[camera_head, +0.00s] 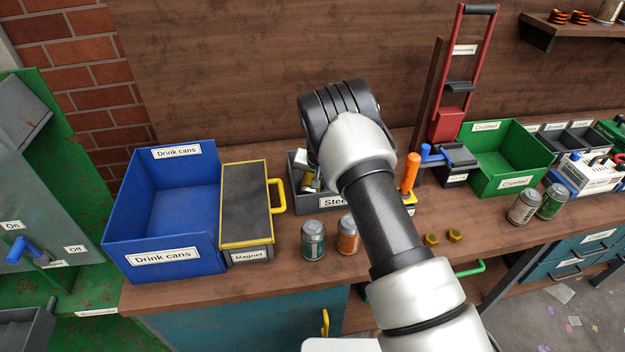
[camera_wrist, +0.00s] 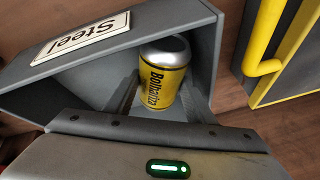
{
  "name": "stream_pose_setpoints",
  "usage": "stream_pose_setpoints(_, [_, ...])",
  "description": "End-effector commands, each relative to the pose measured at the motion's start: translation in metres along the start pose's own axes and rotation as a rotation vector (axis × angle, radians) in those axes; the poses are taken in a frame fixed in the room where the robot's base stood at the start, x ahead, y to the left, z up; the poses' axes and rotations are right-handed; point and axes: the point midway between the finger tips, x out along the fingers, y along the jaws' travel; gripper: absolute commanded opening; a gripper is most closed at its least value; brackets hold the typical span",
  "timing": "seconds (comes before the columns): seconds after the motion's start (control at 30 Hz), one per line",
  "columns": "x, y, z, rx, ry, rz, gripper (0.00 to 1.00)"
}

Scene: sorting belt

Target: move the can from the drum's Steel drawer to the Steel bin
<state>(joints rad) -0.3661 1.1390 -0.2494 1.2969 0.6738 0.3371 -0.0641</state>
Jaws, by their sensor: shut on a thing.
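A yellow can with a silver end (camera_wrist: 163,80) sits between the fingers of my gripper (camera_wrist: 160,100) in the wrist view. The gripper is shut on it. The can is at the opening of the grey Steel bin (camera_wrist: 205,50), within its walls as seen from the wrist. I cannot tell whether it touches the bin's floor. In the head view the Steel bin (camera_head: 335,203) stands on the bench, partly hidden by my arm. A little of the yellow can (camera_head: 307,179) shows over it; most of my gripper is hidden there.
A magnet box (camera_head: 248,200) with a yellow handle stands just left of the Steel bin, beside the blue Drink cans bin (camera_head: 130,228). A green can (camera_head: 313,240) and an orange can (camera_head: 348,235) stand in front. A green Crushed bin (camera_head: 520,150) is right.

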Motion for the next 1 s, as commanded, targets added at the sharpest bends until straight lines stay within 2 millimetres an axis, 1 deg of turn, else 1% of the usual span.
stream_pose_setpoints(0.03, [0.002,0.001,0.001,0.0,0.0,0.0,0.29])
stream_pose_setpoints(0.13, [0.001,0.0,0.0,0.0,0.0,0.0,0.29])
stream_pose_setpoints(0.17, [0.001,0.0,0.001,0.0,0.0,0.0,0.51])
stream_pose_setpoints(0.2, [0.001,0.0,0.001,0.0,0.0,0.0,0.58])
stream_pose_setpoints(0.27, [0.001,0.0,0.001,0.0,0.0,0.0,0.68])
stream_pose_setpoints(0.53, [0.001,0.0,0.0,-0.001,0.0,0.0,0.68])
stream_pose_setpoints(0.67, [-0.006,-0.001,-0.002,-0.001,0.0,0.0,0.68])
stream_pose_setpoints(0.77, [-0.017,-0.004,-0.007,-0.002,0.0,0.0,0.68])
stream_pose_setpoints(0.8, [-0.02,-0.003,-0.006,0.0,0.002,-0.001,0.68])
stream_pose_setpoints(0.87, [-0.034,-0.003,-0.005,0.001,0.002,-0.002,0.68])
stream_pose_setpoints(1.0, [-0.067,-0.003,-0.005,0.0,0.002,-0.002,0.68])
